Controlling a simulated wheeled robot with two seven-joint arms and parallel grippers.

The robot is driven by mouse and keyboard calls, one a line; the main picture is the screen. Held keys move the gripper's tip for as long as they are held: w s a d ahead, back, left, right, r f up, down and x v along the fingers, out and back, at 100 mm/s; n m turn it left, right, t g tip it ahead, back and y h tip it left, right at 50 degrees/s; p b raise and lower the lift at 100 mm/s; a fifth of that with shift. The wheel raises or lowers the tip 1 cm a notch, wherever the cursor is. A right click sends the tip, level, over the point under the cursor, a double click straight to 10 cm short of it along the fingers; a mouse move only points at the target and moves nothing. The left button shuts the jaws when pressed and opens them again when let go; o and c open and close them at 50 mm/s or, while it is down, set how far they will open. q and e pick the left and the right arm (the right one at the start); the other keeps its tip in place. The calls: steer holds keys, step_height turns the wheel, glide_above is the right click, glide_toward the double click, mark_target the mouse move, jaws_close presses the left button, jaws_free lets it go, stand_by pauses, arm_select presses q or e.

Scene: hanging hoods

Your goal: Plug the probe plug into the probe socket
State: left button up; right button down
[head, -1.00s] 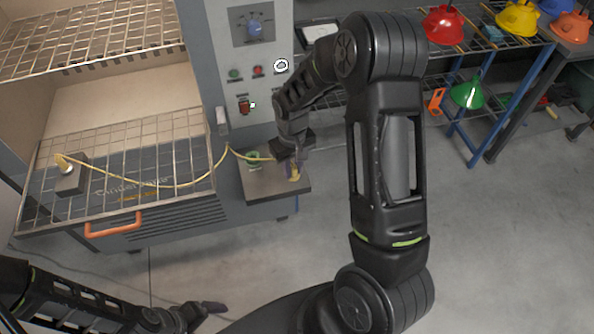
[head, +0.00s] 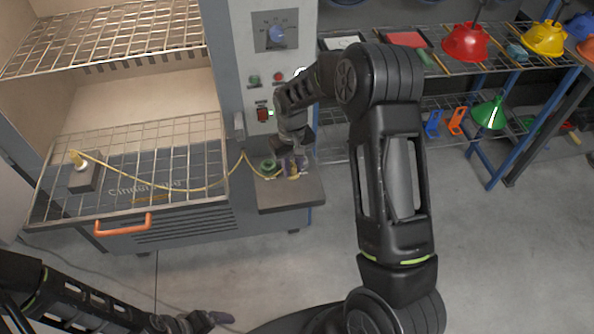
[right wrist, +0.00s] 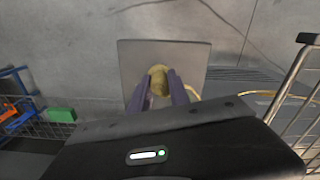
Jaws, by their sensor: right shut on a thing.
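The yellow probe plug (right wrist: 158,80) sits between the purple fingers of my right gripper (right wrist: 160,92), which is shut on it. In the head view this gripper (head: 292,166) is over the small grey shelf (head: 295,194) below the control panel, right of a green ring (head: 267,166). A thin yellow cable (head: 175,188) runs from there to a yellow end piece (head: 77,158) on a dark block. A pale ring on the panel (head: 299,72), possibly the probe socket, is partly hidden by my right arm. My left gripper (head: 215,319) is low in the picture, away from these; its jaw opening is unclear.
The oven's wire rack (head: 140,160) and orange handle (head: 123,225) are at left. Shelves with coloured hoods, including a red one (head: 466,42), stand at right. The floor in front is clear.

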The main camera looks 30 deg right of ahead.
steer(key=w+a+f+b, duration=0.2)
steer(key=w+b, duration=0.2)
steer(key=w, duration=0.7)
steer(key=shift+w+a+f, duration=0.15)
steer(key=shift+w+a, duration=0.1)
steer(key=shift+w, duration=0.15)
stand_by(0.5)
